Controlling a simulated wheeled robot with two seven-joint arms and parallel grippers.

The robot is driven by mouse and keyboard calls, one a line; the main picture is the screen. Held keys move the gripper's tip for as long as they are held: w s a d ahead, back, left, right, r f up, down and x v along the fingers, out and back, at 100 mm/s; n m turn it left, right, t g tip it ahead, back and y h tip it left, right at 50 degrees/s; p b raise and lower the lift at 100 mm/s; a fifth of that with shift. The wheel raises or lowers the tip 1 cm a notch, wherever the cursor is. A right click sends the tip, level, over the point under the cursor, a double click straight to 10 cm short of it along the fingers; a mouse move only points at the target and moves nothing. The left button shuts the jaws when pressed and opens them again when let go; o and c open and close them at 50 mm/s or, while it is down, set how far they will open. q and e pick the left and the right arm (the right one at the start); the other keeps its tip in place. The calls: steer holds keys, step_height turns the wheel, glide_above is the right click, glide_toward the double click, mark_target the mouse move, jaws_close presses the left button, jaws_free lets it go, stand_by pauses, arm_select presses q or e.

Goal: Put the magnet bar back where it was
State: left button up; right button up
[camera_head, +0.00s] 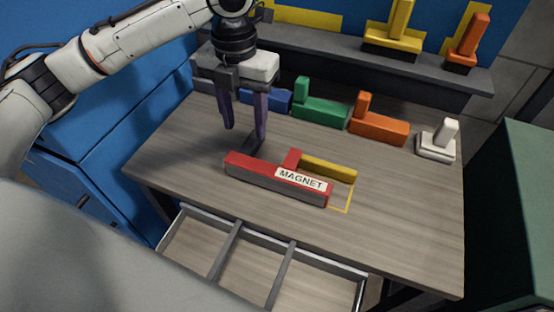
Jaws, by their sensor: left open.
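The magnet bar (255,171) is a red and dark grey bar with a white MAGNET label, lying on the wooden table (400,216). A short red block sticks up behind its middle. A yellow outline (348,203) is marked on the table at the bar's right end, and the bar covers part of it. My left gripper (245,142) points down above the table, behind the bar's left part. Its two purple fingers are apart with nothing visible between them. My right gripper is not seen.
A yellow bar (329,168) lies just behind the magnet bar. Blue (267,100), green (320,109) and orange (378,126) blocks and a white piece (436,146) stand along the back. An open divided drawer (210,252) juts out in front. The table's right front is clear.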

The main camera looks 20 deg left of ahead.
mark_target(247, 147)
arm_select(q)
steer(key=shift+s+f, duration=0.2)
steer(key=shift+f, duration=3.45)
jaws_close()
